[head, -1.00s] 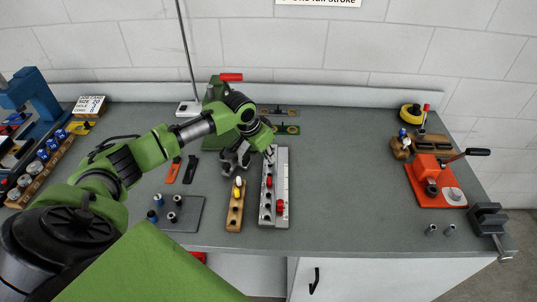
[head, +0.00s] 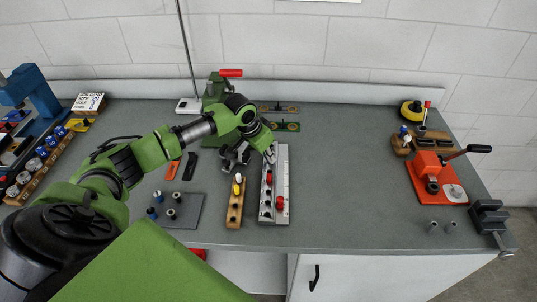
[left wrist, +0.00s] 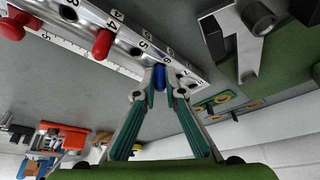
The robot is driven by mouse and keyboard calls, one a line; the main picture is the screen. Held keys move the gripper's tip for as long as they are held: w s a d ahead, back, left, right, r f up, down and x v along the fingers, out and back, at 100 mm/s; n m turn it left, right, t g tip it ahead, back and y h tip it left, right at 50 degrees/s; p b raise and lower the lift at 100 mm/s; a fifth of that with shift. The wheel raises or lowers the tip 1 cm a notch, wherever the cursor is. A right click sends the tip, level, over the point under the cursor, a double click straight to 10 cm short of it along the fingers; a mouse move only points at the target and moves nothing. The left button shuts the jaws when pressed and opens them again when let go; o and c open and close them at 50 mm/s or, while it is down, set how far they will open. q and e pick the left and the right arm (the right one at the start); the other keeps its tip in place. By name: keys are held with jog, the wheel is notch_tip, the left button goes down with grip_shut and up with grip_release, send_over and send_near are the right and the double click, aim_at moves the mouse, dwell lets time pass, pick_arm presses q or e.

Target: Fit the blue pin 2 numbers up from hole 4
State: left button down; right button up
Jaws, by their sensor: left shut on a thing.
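My left gripper (head: 268,153) is at the far end of the metal numbered block (head: 267,213). In the left wrist view, its fingertips (left wrist: 160,84) are shut on the blue pin (left wrist: 159,77). The pin is at the block (left wrist: 196,81), beside the printed 6. I cannot tell how deep it sits, and its lower end is hidden. A red pin (left wrist: 103,43) stands in the block near the 4, with an empty hole between it and the blue pin. Another red pin (left wrist: 10,27) stands farther along. My right gripper is not in view.
A wooden rack (head: 234,222) with a yellow and a white pin stands left of the block. A grey plate (head: 184,222) with several pegs lies farther left. A green press (head: 214,92) is behind. The bench is clear to the right, up to the orange press (head: 424,190).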

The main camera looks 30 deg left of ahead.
pick_arm(q)
jog(key=shift+f, duration=0.25)
jog(key=c, duration=2)
grip_release()
jog(key=shift+r, duration=0.15)
jog(key=v, duration=1.1)
jog(key=shift+s+a+r, duration=0.1)
jog(key=shift+s+r, duration=0.2)
jog(key=shift+r, duration=0.05)
